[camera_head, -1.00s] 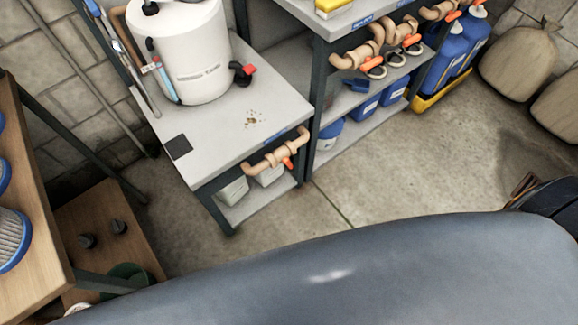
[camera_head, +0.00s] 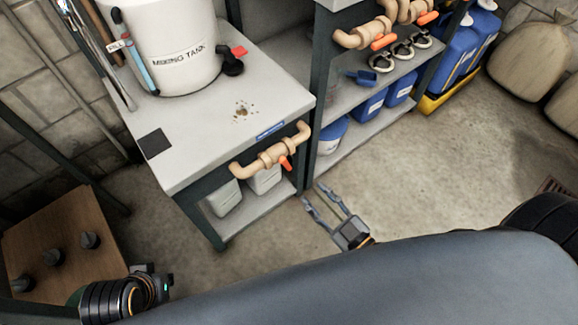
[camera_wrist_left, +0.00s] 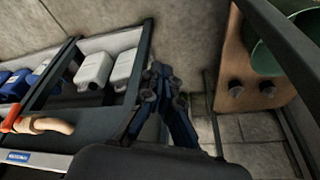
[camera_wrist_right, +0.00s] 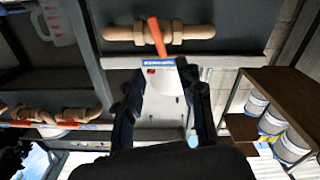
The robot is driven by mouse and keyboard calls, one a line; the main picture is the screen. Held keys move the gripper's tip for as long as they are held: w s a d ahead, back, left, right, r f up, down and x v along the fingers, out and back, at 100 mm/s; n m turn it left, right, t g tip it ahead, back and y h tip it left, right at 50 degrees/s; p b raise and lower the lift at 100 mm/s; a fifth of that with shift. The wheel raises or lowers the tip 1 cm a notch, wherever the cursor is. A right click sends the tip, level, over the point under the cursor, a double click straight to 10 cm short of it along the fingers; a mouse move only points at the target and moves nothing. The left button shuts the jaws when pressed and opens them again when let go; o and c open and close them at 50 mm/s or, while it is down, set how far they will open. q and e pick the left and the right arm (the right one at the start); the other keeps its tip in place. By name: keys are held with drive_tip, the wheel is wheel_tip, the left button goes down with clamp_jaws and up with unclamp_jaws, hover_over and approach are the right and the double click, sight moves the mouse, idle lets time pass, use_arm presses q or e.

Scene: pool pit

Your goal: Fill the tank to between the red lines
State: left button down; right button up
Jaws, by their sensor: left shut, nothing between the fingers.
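The white mixing tank (camera_head: 180,45) stands upright on the grey bench (camera_head: 190,130). A blue gauge tube (camera_head: 140,65) runs up its left side with a small fill label; I cannot make out red lines. A black outlet with a red handle (camera_head: 238,51) is on its right side. A tan pipe (camera_head: 262,162) with an orange-handled valve (camera_head: 286,164) hangs at the bench's front edge. My left gripper (camera_wrist_left: 163,72) is shut and empty, below the bench's left side. My right gripper (camera_head: 313,192) is open and empty, over the floor right of the bench.
A shelf unit on the right holds more tan pipes (camera_head: 357,38) with orange valves, and blue containers (camera_head: 370,105) below. Blue jugs (camera_head: 465,45) stand in a yellow tray. White jugs (camera_head: 225,198) sit under the bench. A wooden stand (camera_head: 62,225) is at left. Open floor lies right.

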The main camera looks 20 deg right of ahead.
sight(287, 165)
use_arm(q)
drive_tip(key=shift+s+r+b, duration=0.1)
drive_tip(key=shift+s+b, duration=0.15)
drive_tip(key=shift+b, duration=0.45)
use_arm(e)
drive_tip(key=x, duration=1.1)
drive_tip(key=shift+w+f, duration=0.1)
drive_tip(key=shift+w, duration=0.1)
